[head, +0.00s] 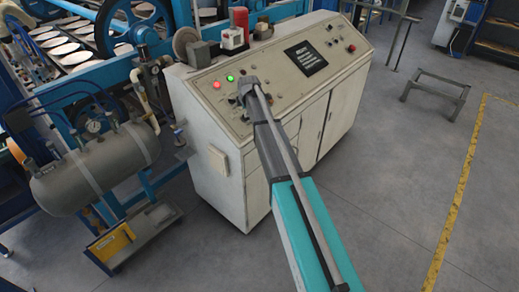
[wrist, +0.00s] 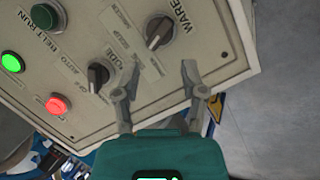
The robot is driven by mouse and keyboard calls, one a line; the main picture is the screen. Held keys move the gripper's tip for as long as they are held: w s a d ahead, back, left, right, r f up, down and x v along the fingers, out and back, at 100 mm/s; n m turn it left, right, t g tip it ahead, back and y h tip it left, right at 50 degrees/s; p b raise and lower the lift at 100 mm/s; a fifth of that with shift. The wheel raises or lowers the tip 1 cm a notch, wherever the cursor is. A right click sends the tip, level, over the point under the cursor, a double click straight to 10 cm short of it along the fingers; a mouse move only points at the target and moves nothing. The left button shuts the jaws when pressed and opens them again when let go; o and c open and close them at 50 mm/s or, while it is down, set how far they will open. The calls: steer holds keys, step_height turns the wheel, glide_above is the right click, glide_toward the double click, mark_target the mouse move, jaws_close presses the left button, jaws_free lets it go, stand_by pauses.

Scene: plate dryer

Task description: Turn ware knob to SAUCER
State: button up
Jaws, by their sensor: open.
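In the head view my gripper (head: 246,88) is at the left part of the control panel (head: 284,88) and hides the knobs there.
A second black knob (wrist: 98,76) is close to the left finger. A green lit button (wrist: 12,61), a red lit button (wrist: 58,104) and a dark green button (wrist: 45,16) are further left. A dark screen (head: 306,57) is on the panel. Floor on the right is mostly clear.

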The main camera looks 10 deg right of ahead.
steer(key=shift+p+v, duration=3.5)
steer(key=shift+v, duration=0.7)
steer(key=s+f+m+g+b, duration=0.1)
steer(key=s+f+m+b, duration=0.3)
steer(key=s, duration=0.7)
steer(key=s+f+m+g+b, duration=0.2)
steer(key=s+f+m, duration=0.3)
steer(key=s, duration=0.7)
steer(key=shift+m+b, duration=0.9)
steer(key=shift+w+d, duration=0.1)
steer(key=shift+d, duration=0.05)
